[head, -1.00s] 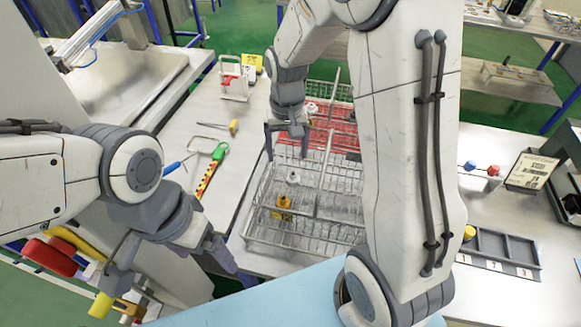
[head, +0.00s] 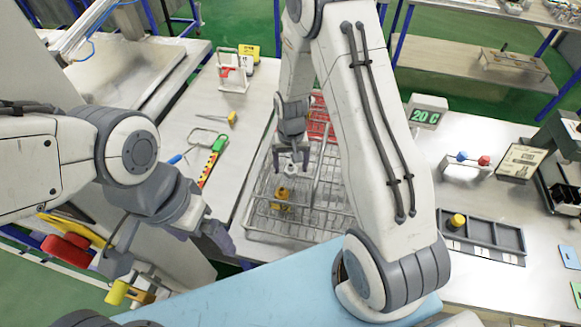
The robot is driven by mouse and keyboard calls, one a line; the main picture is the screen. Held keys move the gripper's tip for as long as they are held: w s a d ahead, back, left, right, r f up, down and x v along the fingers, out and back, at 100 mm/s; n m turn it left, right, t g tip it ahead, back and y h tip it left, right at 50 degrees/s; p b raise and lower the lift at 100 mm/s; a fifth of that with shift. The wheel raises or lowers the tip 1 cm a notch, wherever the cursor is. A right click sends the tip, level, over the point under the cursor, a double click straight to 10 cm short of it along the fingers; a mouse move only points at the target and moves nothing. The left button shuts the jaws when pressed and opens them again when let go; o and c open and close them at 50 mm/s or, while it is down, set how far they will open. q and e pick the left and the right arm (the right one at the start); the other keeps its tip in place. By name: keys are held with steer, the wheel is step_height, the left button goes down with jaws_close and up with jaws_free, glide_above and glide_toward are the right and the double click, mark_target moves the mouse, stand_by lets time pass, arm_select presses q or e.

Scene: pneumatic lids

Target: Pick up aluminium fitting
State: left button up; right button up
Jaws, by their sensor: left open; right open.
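A small pale grey-white fitting (head: 291,170), which looks like the aluminium one, sits in the wire basket (head: 258,232). A yellow fitting (head: 282,193) sits just in front of it. My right gripper (head: 291,165) is over the basket, pointing down and open, with its fingertips on either side of the pale fitting's top. I cannot tell whether they touch it. My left gripper (head: 168,252) is open and empty at the lower left, away from the basket. My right arm hides part of the basket's right side.
A grey tray (head: 485,238) with a yellow cap (head: 457,220) in its left compartment stands at right. A display reading 20 C (head: 426,111) stands behind it. A green-handled tool (head: 217,144) and a yellow-handled screwdriver (head: 231,118) lie left of the basket.

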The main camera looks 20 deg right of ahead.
steer(key=shift+f, duration=0.1)
steer(key=shift+c, duration=0.2)
jaws_close()
